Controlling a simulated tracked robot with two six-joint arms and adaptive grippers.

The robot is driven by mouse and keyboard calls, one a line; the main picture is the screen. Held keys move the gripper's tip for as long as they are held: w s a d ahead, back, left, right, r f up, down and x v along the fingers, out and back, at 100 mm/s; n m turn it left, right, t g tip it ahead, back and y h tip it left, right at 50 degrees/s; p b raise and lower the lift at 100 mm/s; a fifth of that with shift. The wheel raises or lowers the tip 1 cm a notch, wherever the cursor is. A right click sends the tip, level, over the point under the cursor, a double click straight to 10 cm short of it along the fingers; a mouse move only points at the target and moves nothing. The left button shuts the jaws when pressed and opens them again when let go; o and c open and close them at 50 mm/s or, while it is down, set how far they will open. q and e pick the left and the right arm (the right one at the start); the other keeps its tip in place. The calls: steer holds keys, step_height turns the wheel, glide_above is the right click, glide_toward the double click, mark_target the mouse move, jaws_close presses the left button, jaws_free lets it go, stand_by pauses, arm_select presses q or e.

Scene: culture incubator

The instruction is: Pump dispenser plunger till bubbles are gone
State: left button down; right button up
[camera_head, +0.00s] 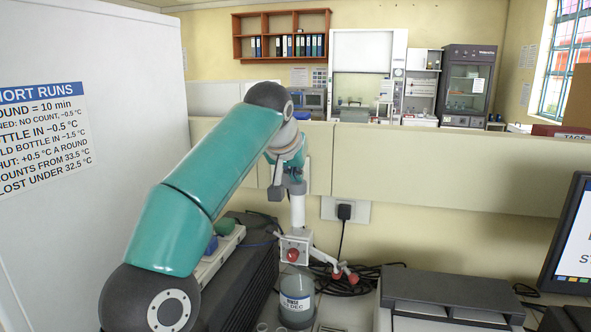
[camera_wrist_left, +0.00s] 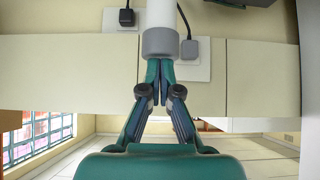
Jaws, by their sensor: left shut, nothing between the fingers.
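The bottle-top dispenser has a clear bottle (camera_head: 297,301) with a label reading "RINSE", a pale valve block (camera_head: 295,246) with red knobs, and a white upright plunger (camera_head: 298,208). A grey collar caps the plunger; in the left wrist view the white plunger (camera_wrist_left: 160,14) and grey collar (camera_wrist_left: 160,42) show just beyond my fingertips. My left gripper (camera_head: 296,178) is shut and empty, at the plunger's top. Its fingertips (camera_wrist_left: 160,66) meet at the collar; whether they touch it I cannot tell. Bubbles cannot be made out. My right gripper is out of view.
A black ribbed unit (camera_head: 250,275) stands left of the bottle, and a dark flat-topped device (camera_head: 450,295) to its right. Black cables (camera_head: 345,280) lie behind the bottle. A monitor (camera_head: 572,240) stands at the right edge. A low partition (camera_head: 430,165) runs behind.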

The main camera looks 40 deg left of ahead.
mark_target(296, 186)
arm_select(q)
steer(key=shift+f, duration=0.1)
step_height(296, 186, down, 3)
steer(key=shift+r+b, duration=0.1)
steer(key=shift+b, duration=1)
steer(key=shift+d, duration=0.1)
steer(key=shift+r+p, duration=0.35)
steer(key=shift+p, duration=0.3)
step_height(296, 186, up, 4)
steer(key=p, duration=0.3)
steer(key=shift+p, duration=0.35)
steer(key=v, duration=1)
steer(key=shift+f, duration=0.2)
